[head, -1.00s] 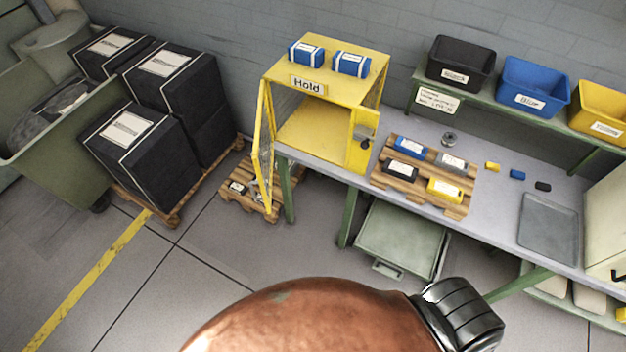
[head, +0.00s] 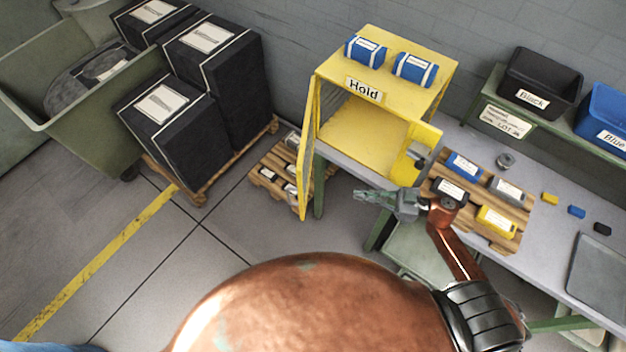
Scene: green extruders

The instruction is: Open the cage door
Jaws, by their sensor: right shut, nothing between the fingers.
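The yellow cage (head: 372,135) marked "Hold" stands at the left end of the grey workbench. Its mesh door (head: 306,150) hangs from the left front edge and stands open, swung out towards me and seen nearly edge-on. The inside of the cage shows and looks empty. My right gripper (head: 361,195) is shut and empty, with its fingers pointing left. In the picture it is below the cage's front opening and to the right of the door, apart from the door. My left gripper is not in view.
Two blue packs (head: 390,62) lie on the cage roof. A wooden pallet (head: 512,235) with several small packs is on the bench, right of the cage. Black boxes (head: 217,80) stand at left. A low floor pallet (head: 266,174) is behind the door. Floor in front is clear.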

